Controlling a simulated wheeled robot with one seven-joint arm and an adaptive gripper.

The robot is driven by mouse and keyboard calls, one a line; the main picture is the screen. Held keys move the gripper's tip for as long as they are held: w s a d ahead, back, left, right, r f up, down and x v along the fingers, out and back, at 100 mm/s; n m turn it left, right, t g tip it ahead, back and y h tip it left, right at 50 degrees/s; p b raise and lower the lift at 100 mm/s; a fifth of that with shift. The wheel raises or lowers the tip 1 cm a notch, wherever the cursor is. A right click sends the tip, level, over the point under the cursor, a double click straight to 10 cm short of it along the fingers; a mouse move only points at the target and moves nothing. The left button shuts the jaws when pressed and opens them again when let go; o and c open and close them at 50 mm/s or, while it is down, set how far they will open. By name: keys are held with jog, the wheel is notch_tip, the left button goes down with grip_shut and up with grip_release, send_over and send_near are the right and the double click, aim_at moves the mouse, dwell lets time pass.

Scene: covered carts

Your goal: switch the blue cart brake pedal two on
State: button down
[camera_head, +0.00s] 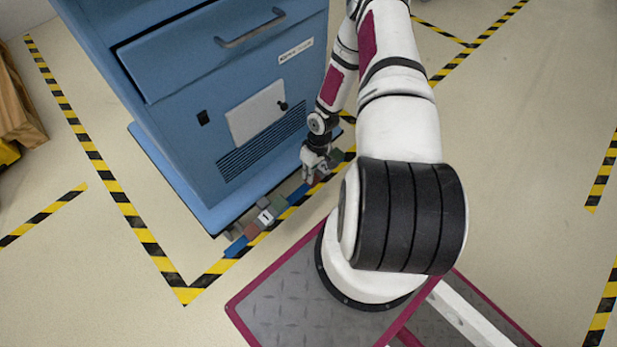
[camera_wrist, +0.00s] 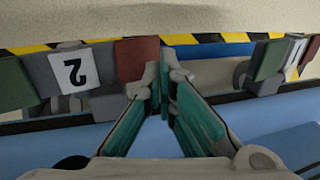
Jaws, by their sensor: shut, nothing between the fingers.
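The blue cart (camera_head: 215,95) stands at the upper left in the head view. Low along its front edge is a pedal unit with a white label 2 (camera_wrist: 75,70), between a green pedal (camera_wrist: 16,84) and a red pedal (camera_wrist: 136,58) in the wrist view. My gripper (camera_wrist: 163,68) is shut and empty, its fingertips just beside the red pedal; contact cannot be told. In the head view my gripper (camera_head: 310,176) is low at the cart's front and hides most of unit two; a green part (camera_head: 337,156) shows beyond it.
A second unit labelled 1 (camera_head: 265,217) sits nearer the cart's front corner, with a red and a green pedal. A blue bar (camera_wrist: 215,50) runs between the units. Yellow-black tape (camera_head: 150,245) marks the floor. Open floor lies at right.

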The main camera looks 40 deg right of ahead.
jog(key=v, duration=1)
jog(key=shift+d, duration=0.1)
